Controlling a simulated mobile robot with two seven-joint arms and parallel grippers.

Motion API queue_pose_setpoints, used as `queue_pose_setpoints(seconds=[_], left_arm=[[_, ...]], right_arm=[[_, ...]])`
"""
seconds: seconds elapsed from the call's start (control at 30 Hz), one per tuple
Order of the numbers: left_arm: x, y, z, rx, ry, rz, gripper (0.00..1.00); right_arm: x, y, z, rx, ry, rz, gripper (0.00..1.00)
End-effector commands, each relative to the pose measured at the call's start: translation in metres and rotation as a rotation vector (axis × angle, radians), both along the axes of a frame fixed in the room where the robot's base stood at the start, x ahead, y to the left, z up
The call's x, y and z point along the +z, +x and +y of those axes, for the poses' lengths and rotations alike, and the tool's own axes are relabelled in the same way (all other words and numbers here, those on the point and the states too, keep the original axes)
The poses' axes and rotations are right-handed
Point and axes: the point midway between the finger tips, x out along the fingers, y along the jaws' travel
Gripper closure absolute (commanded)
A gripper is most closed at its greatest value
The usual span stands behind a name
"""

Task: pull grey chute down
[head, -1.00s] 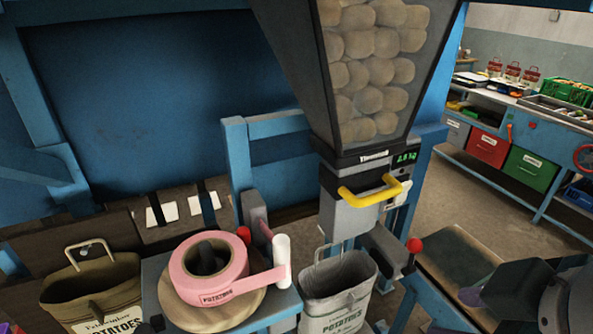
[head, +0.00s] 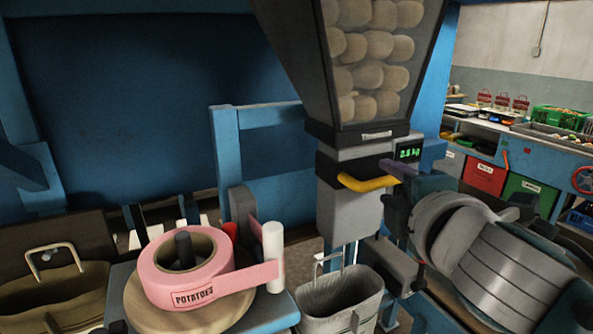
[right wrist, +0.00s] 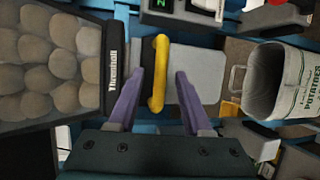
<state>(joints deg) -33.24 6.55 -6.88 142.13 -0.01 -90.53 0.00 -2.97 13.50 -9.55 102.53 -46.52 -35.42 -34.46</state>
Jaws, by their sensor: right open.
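The grey chute (head: 352,215) sits under the potato hopper (head: 372,60), with a yellow handle (head: 366,184) across its front. In the right wrist view the yellow handle (right wrist: 159,74) lies between the two purple fingers of my right gripper (right wrist: 158,84), with a gap on each side. The grey chute (right wrist: 205,75) shows beyond the fingers there. In the head view my right gripper (head: 392,182) is at the right end of the handle, partly hidden by its own wrist. It is open and holds nothing. My left gripper is out of view.
A pink tape roll (head: 185,270) stands on a round wooden board at the left, beside a brown sack (head: 50,295). A small display (head: 409,153) glows green beside the chute.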

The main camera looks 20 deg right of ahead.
Motion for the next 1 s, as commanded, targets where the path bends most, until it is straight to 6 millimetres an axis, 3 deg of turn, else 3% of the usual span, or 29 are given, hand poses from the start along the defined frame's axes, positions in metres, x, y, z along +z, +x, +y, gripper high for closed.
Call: queue_pose_setpoints(seconds=[0.2, 0.57, 1.0], left_arm=[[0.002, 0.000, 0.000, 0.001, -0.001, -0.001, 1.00], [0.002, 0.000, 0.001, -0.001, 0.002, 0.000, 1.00], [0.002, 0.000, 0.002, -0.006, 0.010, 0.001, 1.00]], right_arm=[[-0.004, 0.019, -0.007, -0.001, 0.001, 0.000, 0.50], [-0.005, 0.023, -0.008, 0.000, 0.002, 0.000, 0.50], [-0.005, 0.023, -0.008, 0.000, 0.002, 0.000, 1.00]])
